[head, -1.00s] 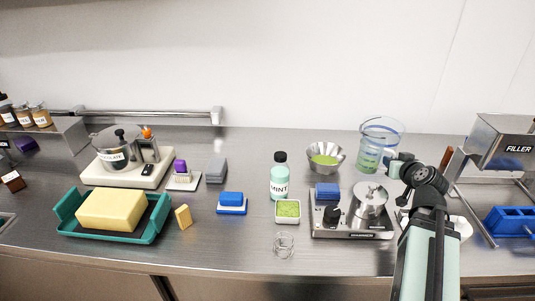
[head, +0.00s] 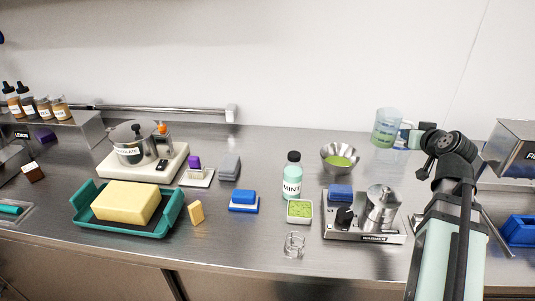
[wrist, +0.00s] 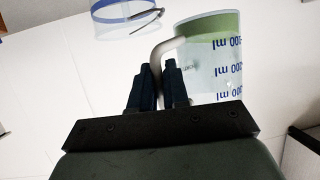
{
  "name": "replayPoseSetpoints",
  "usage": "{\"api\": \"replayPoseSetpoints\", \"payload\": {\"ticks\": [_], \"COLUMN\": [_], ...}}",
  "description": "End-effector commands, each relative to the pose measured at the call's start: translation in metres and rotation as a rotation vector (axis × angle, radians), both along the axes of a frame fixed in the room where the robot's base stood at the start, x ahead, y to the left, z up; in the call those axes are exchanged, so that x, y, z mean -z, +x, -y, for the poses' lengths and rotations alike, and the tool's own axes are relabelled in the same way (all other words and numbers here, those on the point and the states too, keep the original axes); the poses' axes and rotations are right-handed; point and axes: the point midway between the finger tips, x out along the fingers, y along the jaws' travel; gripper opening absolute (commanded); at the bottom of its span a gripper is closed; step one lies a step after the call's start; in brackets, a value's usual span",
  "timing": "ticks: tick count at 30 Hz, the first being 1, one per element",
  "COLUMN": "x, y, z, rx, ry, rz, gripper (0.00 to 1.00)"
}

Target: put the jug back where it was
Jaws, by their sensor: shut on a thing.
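The jug (head: 387,127) is a clear measuring cup with blue ml marks and some green in its lower part. It is in the air in front of the back wall, at the right of the head view, roughly upright. My gripper (head: 405,132) is at its right side. In the wrist view the jug (wrist: 215,62) shows large and upside down, and my gripper (wrist: 157,80) is shut on its pale handle. The jug's former spot is not clearly marked.
A clear blue-rimmed vessel (wrist: 125,20) shows in the wrist view. A steel bowl of green (head: 340,160) is left below the jug. A steel appliance with a metal cup (head: 383,208) stands in front, a mint bottle (head: 292,182) further left. The filler (head: 512,150) is at right.

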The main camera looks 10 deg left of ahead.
Motion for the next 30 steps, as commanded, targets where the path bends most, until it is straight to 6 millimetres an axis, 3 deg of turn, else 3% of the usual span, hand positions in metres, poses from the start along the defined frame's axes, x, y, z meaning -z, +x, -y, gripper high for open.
{"api": "replayPoseSetpoints", "payload": {"ticks": [5, 11, 21, 30], "x": [-0.002, -0.002, -0.004, -0.002], "y": [0.021, 0.051, 0.105, 0.139], "z": [-0.023, -0.066, -0.17, -0.27], "rx": [-0.042, -0.112, -0.261, -0.388], "ry": [0.001, 0.001, 0.001, 0.0], "rz": [0.001, 0.0, 0.001, 0.001], "gripper": [0.0, 0.0, 0.0, 0.0]}}
